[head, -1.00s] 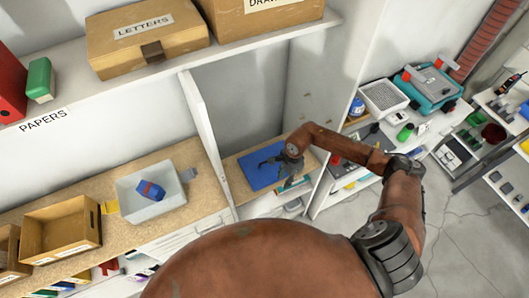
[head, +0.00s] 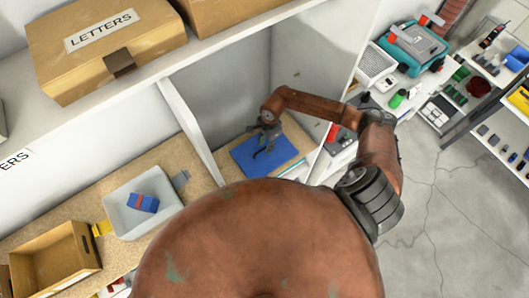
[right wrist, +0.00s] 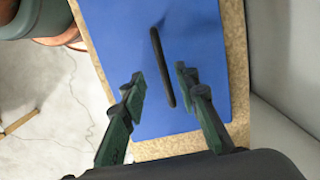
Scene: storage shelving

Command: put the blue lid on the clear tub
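The blue lid (head: 283,152) lies flat on the board in the right-hand bay of the shelf. In the right wrist view the lid (right wrist: 205,35) fills the middle and has a thin black handle bar (right wrist: 163,68). My right gripper (head: 262,148) is over the lid. The wrist view shows my right gripper (right wrist: 160,76) open, with the handle between the lines of its two fingers; I cannot tell the height gap. The clear tub (head: 118,228) stands upright and open in the left bay, with a blue block (head: 142,203) with a red band in it. My left gripper is out of view.
A white upright panel (head: 190,125) divides the tub's bay from the lid's bay. An upper shelf carries a LETTERS box (head: 100,45). A wooden bin (head: 55,262) stands left of the tub. A grey wall (right wrist: 285,60) flanks the lid on the right in the wrist view.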

